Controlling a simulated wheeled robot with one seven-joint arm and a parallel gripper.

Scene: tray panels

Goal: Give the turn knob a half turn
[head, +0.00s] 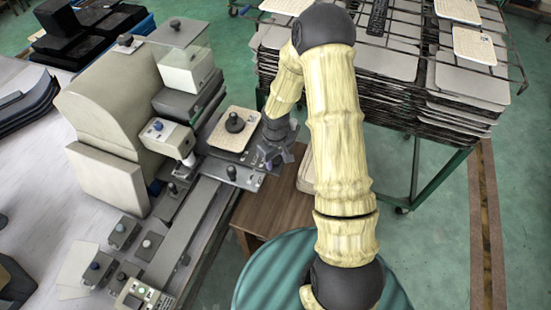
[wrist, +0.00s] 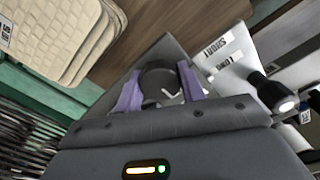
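The turn knob (wrist: 160,83) is a dark round knob with a white mark on its face, seen in the wrist view. My gripper (wrist: 160,80) has one purple finger on each side of it, and the fingertips appear to touch its edges. In the head view my gripper (head: 275,155) reaches down at the right end of the grey machine, beside the beige tray. There the arm's end hides the knob.
A white plate labelled SHORT (wrist: 225,62) and a black lever with a pale tip (wrist: 273,92) are close by on the right in the wrist view. Stacked tray racks (head: 470,95) stand at right.

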